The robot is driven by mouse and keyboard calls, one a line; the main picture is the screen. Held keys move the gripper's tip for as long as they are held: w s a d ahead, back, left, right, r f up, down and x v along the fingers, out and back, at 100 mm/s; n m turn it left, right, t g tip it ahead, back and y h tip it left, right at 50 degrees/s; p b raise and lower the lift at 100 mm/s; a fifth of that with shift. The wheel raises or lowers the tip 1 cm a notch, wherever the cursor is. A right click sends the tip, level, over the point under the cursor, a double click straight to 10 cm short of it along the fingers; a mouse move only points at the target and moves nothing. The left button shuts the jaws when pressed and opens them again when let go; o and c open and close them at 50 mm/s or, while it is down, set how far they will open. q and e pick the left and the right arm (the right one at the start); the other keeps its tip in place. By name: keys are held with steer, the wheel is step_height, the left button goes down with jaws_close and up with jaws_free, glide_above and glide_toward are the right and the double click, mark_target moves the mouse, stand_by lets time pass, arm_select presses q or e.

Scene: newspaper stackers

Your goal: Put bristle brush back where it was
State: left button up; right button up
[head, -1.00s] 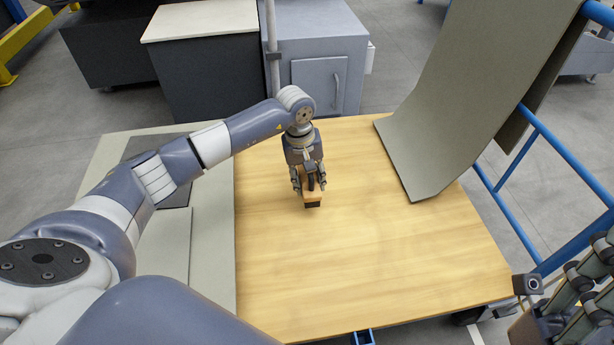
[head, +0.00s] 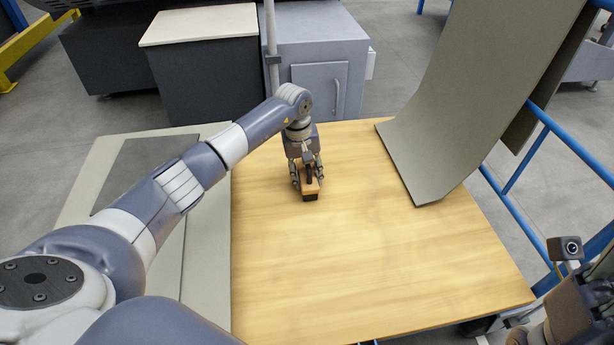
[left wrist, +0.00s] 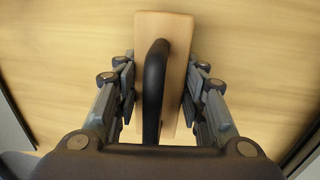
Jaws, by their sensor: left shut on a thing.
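The bristle brush (head: 309,187) has a light wooden block, a black handle and dark bristles beneath. It is at the back middle part of the wooden tabletop (head: 350,270). My left gripper (head: 307,178) points down and is shut on the brush, with its fingers on the two long sides of the block. In the left wrist view the brush (left wrist: 173,60) lies lengthwise between the fingers, its black handle arching along the top. Whether the bristles touch the tabletop I cannot tell.
A grey curved sheet chute (head: 455,120) comes down onto the tabletop's right side. Blue rails (head: 540,140) run along the right. A light board with a dark panel (head: 140,170) lies at left. Grey cabinets (head: 310,70) stand behind. The front of the tabletop is clear.

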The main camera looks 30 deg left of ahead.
arm_select(q)
steer(key=o, duration=0.5)
steer(key=shift+f, duration=0.1)
steer(key=o, duration=0.4)
steer(key=shift+o, duration=0.2)
